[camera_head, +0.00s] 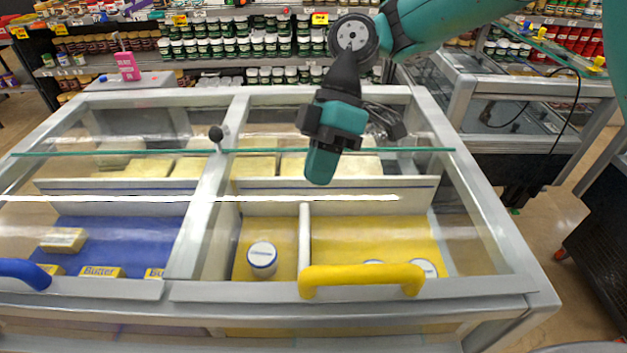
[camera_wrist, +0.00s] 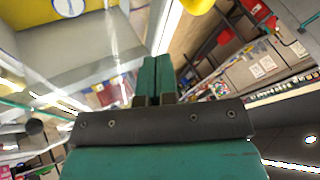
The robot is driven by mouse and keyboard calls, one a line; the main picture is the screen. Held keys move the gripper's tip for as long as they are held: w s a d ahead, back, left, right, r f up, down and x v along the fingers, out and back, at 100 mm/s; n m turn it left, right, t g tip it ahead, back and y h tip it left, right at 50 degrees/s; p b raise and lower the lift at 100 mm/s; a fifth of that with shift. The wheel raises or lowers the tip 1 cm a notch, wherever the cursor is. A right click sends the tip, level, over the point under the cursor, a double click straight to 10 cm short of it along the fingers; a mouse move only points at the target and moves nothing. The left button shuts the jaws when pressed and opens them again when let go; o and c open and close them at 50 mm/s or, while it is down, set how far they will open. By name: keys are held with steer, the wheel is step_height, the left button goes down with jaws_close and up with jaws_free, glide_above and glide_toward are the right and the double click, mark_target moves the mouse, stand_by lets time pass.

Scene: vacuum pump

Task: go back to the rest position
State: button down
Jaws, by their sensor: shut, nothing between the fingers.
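My gripper (camera_head: 322,165) is teal with dark joints and hangs above the glass-topped chest case (camera_head: 540,290) in the head view. Its fingers point down and it holds nothing. In the wrist view the two teal fingers (camera_wrist: 155,75) lie side by side, closed together. My arm comes in from the upper right of the head view. The yellow handle (camera_head: 360,277) of the right lid is below the gripper in the picture and apart from it. It also shows at the top of the wrist view (camera_wrist: 198,6).
The right compartment holds white-lidded jars (camera_head: 262,258) on a yellow floor. The left holds butter boxes (camera_head: 100,272) on blue, with a blue handle (camera_head: 24,272). Shelves of jars line the back. Open floor lies at right.

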steer(key=shift+d+r, duration=0.1)
steer(key=shift+r, duration=0.15)
steer(key=s+d+r+m+t, duration=0.2)
steer(key=s+d+m+t, duration=0.1)
steer(key=s+d+m, duration=0.3)
steer(key=s+d+r+m+t, duration=0.3)
steer(key=s+d+m, duration=0.4)
steer(key=s+m, duration=0.1)
steer(key=shift+s+r+t+y, duration=0.25)
steer(key=shift+r+t+y, duration=0.05)
steer(key=shift+y, duration=0.1)
steer(key=shift+d, duration=0.1)
